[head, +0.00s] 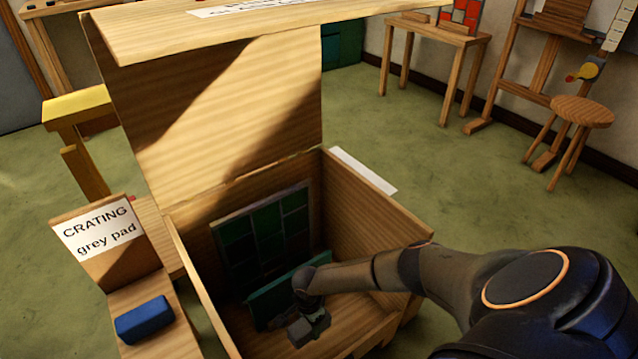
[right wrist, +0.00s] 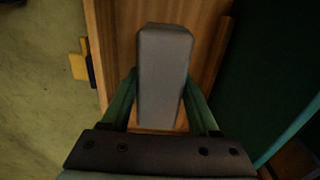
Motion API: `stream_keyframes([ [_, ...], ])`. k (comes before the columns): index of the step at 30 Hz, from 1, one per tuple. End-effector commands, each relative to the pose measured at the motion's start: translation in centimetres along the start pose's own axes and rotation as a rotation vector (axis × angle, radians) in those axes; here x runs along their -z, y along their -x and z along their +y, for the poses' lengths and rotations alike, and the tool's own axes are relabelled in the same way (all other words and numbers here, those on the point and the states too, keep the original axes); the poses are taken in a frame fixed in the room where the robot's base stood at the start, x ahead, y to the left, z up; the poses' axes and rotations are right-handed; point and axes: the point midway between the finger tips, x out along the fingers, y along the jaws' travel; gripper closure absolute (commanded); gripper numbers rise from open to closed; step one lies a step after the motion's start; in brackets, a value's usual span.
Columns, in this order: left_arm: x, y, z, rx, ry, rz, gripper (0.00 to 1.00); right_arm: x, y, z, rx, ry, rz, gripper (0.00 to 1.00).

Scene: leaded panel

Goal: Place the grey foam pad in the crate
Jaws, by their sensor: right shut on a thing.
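The grey foam pad (right wrist: 163,75) is held between the two fingers of my right gripper (right wrist: 170,100). The pad sticks out beyond the fingertips in the right wrist view. In the head view my right arm reaches over the crate's right side, and the grey pad (head: 312,328) is low inside the open wooden crate (head: 375,225), near its front. I cannot tell whether the pad touches the crate floor. My left gripper is not in view.
A dark green panel (head: 262,240) stands at the crate's back, and a teal piece (head: 284,292) leans close beside the gripper. The lid (head: 235,110) stands open. A blue block (head: 144,320) lies on the stand left, below a sign (head: 98,228) reading "CRATING grey pad".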

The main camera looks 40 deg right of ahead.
Motion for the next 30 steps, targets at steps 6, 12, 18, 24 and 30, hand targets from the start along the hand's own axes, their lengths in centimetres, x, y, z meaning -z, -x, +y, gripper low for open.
stream_keyframes([
  [6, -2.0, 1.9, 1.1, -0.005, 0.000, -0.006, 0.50, 0.1, -4.4, 0.3, -0.002, -0.015, -0.002, 0.91],
  [12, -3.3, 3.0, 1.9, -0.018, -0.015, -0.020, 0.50, 0.1, -6.6, 0.2, 0.000, -0.013, -0.002, 0.91],
  [18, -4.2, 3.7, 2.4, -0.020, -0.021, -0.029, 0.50, 0.2, -8.1, 0.3, -0.001, -0.012, -0.001, 0.91],
  [24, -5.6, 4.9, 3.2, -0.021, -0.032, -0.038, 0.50, 0.2, -10.5, 0.3, -0.001, -0.012, -0.001, 0.91],
  [30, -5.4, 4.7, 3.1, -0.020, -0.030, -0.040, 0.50, 0.2, -10.3, 0.2, 0.000, -0.011, -0.001, 0.91],
])
